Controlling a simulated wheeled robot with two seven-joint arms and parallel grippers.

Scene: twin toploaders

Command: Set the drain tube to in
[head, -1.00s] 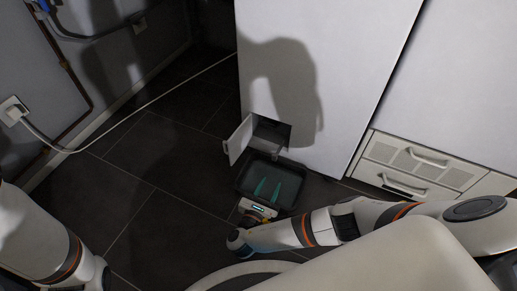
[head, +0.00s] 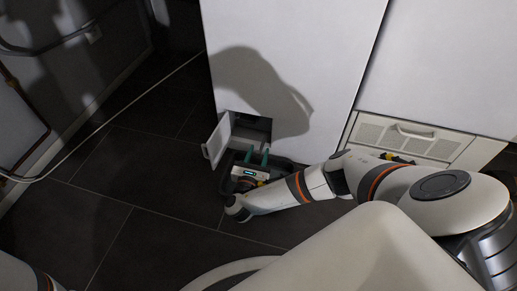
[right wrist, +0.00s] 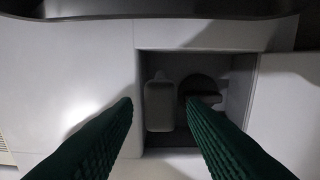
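A service hatch opening (head: 255,127) is at the bottom of the white machine, its small door (head: 218,138) swung out to the left. The right wrist view shows the recess (right wrist: 184,62) beside the door (right wrist: 290,105). Inside are a pale grey rounded piece (right wrist: 159,108), likely the drain tube, and a dark round cap (right wrist: 203,86). My right gripper (head: 257,152) is open, its green fingers apart and pointing at the hatch. In the wrist view the grey piece lies between the fingertips; contact cannot be told. My left gripper is outside the views.
A dark tray (head: 285,162) lies on the floor below the hatch, partly hidden by my right arm; its edge crosses the top of the wrist view (right wrist: 160,8). A second machine has a grille panel (head: 385,135). A cable (head: 95,122) runs across the tiled floor at left.

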